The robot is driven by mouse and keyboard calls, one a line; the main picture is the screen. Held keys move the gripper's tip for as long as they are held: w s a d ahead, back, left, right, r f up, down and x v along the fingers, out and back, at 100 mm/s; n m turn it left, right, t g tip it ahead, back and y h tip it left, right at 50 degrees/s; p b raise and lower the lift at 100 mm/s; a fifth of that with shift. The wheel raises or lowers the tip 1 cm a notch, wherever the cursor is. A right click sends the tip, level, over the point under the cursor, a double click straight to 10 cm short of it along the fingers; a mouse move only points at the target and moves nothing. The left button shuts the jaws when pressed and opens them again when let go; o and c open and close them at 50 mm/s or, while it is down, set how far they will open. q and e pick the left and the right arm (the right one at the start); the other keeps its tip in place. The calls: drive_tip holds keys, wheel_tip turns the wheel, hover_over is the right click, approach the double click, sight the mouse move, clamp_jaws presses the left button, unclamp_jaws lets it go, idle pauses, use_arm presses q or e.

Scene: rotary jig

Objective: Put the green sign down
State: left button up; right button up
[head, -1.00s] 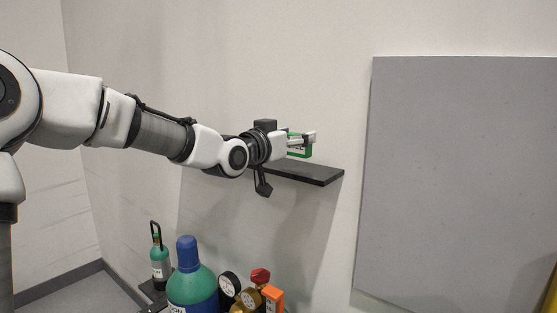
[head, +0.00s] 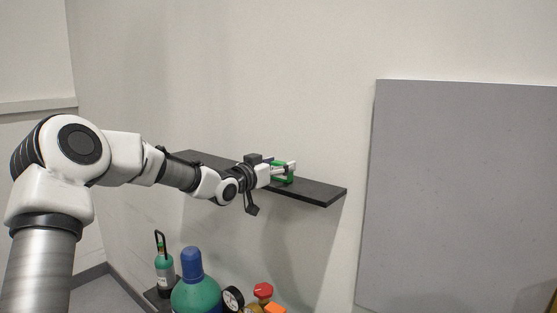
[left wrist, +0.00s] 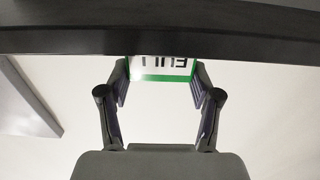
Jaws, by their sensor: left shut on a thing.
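The green sign (head: 284,178) is a small white plate with a green border, at the black wall shelf (head: 318,193). My left gripper (head: 290,168) is shut on it. In the left wrist view the sign (left wrist: 160,68) sits between the two fingertips, with dark letters upside down. The dark shelf edge (left wrist: 160,38) crosses the top of that view and covers part of the sign. In the head view the sign's lower edge is close to the shelf top; I cannot tell whether they touch. My right gripper is not in view.
A grey panel (head: 460,190) is on the wall at the right. Below the shelf stand a large green cylinder with a blue cap (head: 192,280), a smaller green bottle (head: 165,272), a gauge (head: 233,298) and a red knob (head: 263,290). The shelf's right end is clear.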

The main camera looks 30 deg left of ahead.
use_arm(q)
drive_tip(key=shift+s, duration=0.1)
drive_tip(key=shift+f, duration=0.1)
drive_tip(key=o, duration=1.1)
drive_tip(key=shift+o, duration=0.2)
